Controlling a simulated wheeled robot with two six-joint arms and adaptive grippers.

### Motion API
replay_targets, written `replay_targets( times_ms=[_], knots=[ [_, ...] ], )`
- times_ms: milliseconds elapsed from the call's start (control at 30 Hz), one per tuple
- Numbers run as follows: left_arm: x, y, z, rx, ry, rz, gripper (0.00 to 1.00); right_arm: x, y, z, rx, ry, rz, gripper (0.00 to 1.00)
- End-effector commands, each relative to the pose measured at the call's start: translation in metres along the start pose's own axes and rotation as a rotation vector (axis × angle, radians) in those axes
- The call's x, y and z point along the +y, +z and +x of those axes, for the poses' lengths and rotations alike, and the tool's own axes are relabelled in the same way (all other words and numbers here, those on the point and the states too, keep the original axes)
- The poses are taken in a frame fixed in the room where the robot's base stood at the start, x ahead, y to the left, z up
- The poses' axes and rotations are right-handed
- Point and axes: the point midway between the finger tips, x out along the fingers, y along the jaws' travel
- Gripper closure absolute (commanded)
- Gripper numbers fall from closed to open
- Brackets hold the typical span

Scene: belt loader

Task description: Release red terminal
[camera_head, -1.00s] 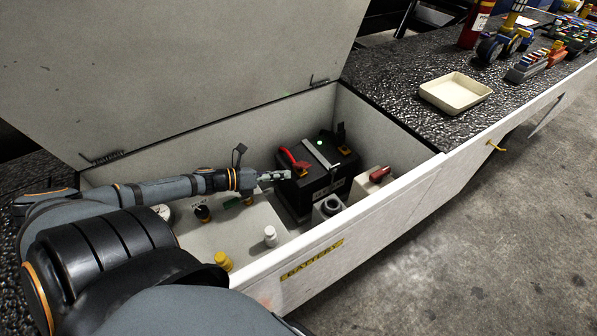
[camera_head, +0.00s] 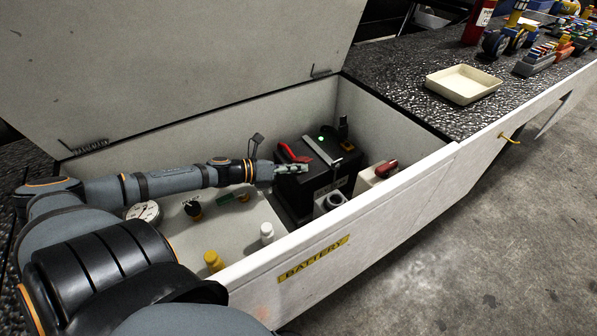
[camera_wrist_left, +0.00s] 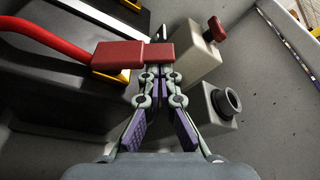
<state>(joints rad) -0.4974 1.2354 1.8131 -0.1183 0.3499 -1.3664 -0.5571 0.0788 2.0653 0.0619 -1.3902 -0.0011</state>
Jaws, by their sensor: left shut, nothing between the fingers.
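The black battery (camera_head: 304,199) sits in the open compartment. The red terminal (camera_head: 288,152) is on its near left top; in the left wrist view the red terminal (camera_wrist_left: 132,55) is a red block with a red cable running off left. My left gripper (camera_head: 298,168) reaches over the battery's near edge. In the left wrist view my left gripper (camera_wrist_left: 158,74) is shut and empty, its tips right at the terminal's right end. The block covers part of the tips, and I cannot tell whether they touch. My right gripper is not in view.
A red-handled switch (camera_head: 386,168) and a round black-ringed socket (camera_head: 333,202) stand right of the battery. A panel with knobs and a gauge (camera_head: 143,213) lies to the left. The compartment's front wall (camera_head: 400,208) is close. A cream tray (camera_head: 463,84) rests on the counter.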

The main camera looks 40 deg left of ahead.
Motion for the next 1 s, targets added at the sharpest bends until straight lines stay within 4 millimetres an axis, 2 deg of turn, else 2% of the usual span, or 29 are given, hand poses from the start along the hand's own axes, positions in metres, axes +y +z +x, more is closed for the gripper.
replay_targets(
  times_ms=[200, 667, 1000],
  knots=[
    [0.0, 0.0, 0.002, 0.0, 0.0, 0.001, 1.0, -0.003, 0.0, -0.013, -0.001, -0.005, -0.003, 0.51],
    [0.0, 0.002, 0.002, -0.001, -0.006, -0.018, 1.0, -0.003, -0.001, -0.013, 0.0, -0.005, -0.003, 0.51],
    [0.0, 0.015, -0.003, -0.003, -0.067, -0.192, 1.0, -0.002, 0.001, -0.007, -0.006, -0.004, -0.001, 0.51]
  ],
)
